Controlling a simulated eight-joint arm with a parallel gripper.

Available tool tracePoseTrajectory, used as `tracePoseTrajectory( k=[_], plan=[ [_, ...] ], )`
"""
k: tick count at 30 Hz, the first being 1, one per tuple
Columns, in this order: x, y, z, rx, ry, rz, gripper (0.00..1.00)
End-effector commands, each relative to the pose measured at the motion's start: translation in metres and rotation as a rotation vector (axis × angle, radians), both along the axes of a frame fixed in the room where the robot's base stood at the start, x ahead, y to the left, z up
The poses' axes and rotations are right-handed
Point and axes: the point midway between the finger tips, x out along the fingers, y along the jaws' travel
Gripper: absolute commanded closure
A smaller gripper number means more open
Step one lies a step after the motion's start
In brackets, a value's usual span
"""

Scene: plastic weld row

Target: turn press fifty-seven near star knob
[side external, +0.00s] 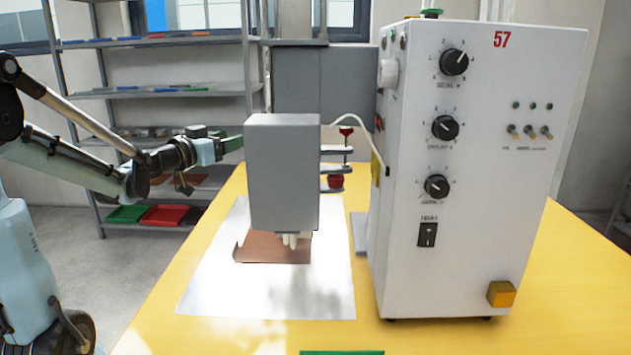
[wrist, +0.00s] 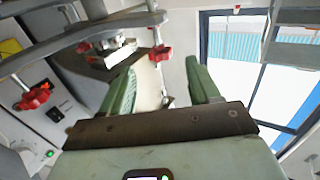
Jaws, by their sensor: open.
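Press fifty-seven is a white cabinet (side external: 455,190) marked with a red 57, with a grey press head (side external: 283,172) beside it. Two red knobs, an upper one (side external: 346,130) and a lower one (side external: 335,181), show between head and cabinet. I cannot tell which is the near one. My gripper (side external: 238,143) is left of the press head, apart from it. Its green fingers (wrist: 160,85) are open and empty, with the knobs beyond them.
The yellow table (side external: 560,270) carries a metal sheet (side external: 265,295) with a brown piece (side external: 275,249) under the head. Shelves (side external: 165,92) with trays stand behind my arm. A window (wrist: 240,40) is at the wrist view's right.

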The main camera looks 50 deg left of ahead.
Motion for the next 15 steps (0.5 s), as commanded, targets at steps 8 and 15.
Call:
tracePoseTrajectory(
  k=[8, 15],
  plan=[
    [0.047, 0.01, 0.0, 0.0, 0.001, -0.002, 0.39],
    [0.074, 0.016, 0.0, -0.001, 0.001, -0.002, 0.39]
  ],
)
